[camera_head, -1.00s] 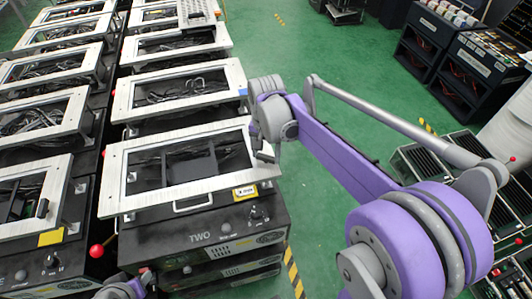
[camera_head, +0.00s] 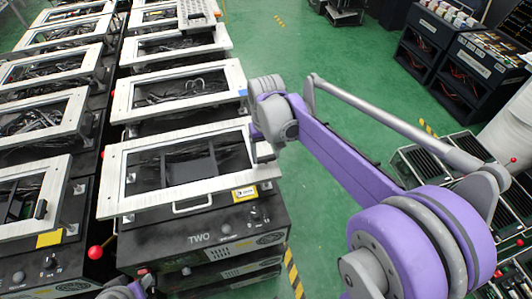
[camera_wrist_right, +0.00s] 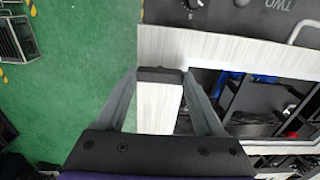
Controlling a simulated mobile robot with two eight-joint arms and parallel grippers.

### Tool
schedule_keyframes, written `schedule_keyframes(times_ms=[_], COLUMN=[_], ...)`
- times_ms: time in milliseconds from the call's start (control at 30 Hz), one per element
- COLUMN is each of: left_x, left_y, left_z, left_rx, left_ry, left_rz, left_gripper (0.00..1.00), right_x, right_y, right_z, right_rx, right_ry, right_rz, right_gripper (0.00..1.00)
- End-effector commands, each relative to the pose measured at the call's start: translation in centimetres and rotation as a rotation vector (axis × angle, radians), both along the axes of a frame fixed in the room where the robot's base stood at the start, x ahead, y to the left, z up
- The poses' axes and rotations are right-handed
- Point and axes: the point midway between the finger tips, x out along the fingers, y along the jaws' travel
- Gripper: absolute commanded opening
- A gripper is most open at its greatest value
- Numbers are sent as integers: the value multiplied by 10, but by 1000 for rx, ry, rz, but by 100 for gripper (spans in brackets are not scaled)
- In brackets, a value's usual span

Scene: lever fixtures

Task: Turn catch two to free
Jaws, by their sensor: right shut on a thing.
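The unit marked TWO (camera_head: 200,238) stands at the front, with a pale framed lid (camera_head: 150,208) on top. My right gripper (camera_wrist_right: 160,76) is at the right side of this lid. In the right wrist view its two fingers are shut on a black bar, the handle of catch two (camera_wrist_right: 160,73), over the pale frame. In the head view my wrist hides the catch, and I cannot tell its exact angle. Part of my left arm shows at the bottom edge of the head view, but its gripper does not show.
More framed units stand in rows behind. Dark racks (camera_head: 470,75) stand farther right.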

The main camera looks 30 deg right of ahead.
Motion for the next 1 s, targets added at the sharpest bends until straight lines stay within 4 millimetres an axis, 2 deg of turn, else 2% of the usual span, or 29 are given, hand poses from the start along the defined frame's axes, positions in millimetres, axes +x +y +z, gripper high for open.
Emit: schedule_keyframes(times_ms=[433, 467, 600, 867, 1000], left_x=[0, 0, 0, 0, 0], left_y=[0, 0, 0, 0, 0], left_z=[0, 0, 0, 0, 1], left_rx=[0, 0, 0, 0, 0], left_ry=[0, 0, 0, 0, -1], left_rz=[0, 0, 0, 0, 0], left_gripper=[50, 50, 50, 50, 50], right_x=[0, 0, 0, 0, 0], right_y=[0, 0, 0, 0, 0], right_z=[0, 0, 0, 1, 13], right_rx=[0, 0, 0, 0, 0], right_ry=[-1, -1, -1, 0, -1], right_rz=[11, 11, 10, 9, 9], right_gripper=[14, 73, 99, 100, 100])
